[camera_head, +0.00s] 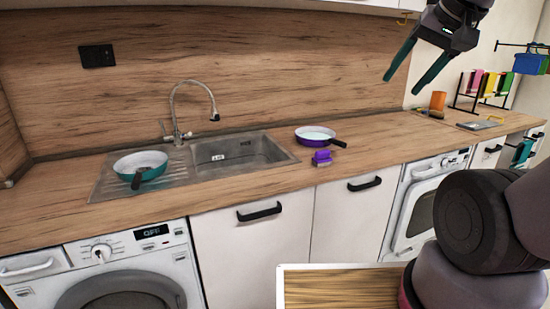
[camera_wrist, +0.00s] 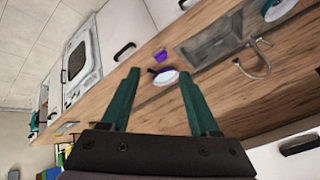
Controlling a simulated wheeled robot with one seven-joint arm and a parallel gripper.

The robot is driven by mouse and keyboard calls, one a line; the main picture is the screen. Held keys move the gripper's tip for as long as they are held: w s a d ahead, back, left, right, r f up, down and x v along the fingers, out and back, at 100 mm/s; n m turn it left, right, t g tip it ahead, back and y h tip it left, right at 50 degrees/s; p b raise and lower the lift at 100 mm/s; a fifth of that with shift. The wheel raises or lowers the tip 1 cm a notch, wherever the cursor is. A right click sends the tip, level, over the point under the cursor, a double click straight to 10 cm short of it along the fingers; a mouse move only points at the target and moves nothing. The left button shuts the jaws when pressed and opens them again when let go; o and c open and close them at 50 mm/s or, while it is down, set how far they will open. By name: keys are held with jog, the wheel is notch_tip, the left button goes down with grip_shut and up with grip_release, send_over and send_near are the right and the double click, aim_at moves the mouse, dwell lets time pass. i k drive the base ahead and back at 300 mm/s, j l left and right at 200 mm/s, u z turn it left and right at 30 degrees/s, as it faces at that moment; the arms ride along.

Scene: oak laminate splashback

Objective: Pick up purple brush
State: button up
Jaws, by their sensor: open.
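The purple brush (camera_head: 321,158) lies on the wooden countertop near its front edge, just in front of a purple frying pan (camera_head: 316,136) with a white inside. In the wrist view the brush (camera_wrist: 160,56) shows small, beyond the fingertips, beside the pan (camera_wrist: 166,77). My gripper (camera_head: 402,83) has green fingers, spread apart and empty. It is raised above the counter, to the right of the brush and well away from it. In the wrist view my gripper (camera_wrist: 159,72) frames the pan between its fingers at a distance.
A sink (camera_head: 240,151) with a tall faucet (camera_head: 190,108) is left of the pan. A teal pan (camera_head: 141,166) sits on the drainboard. An orange cup (camera_head: 437,101) and a rack (camera_head: 476,90) stand at the far right.

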aim_at(322, 158)
jog(key=i+l+u, duration=0.2)
jog(key=i+u, duration=0.15)
jog(key=i+l+u, duration=0.35)
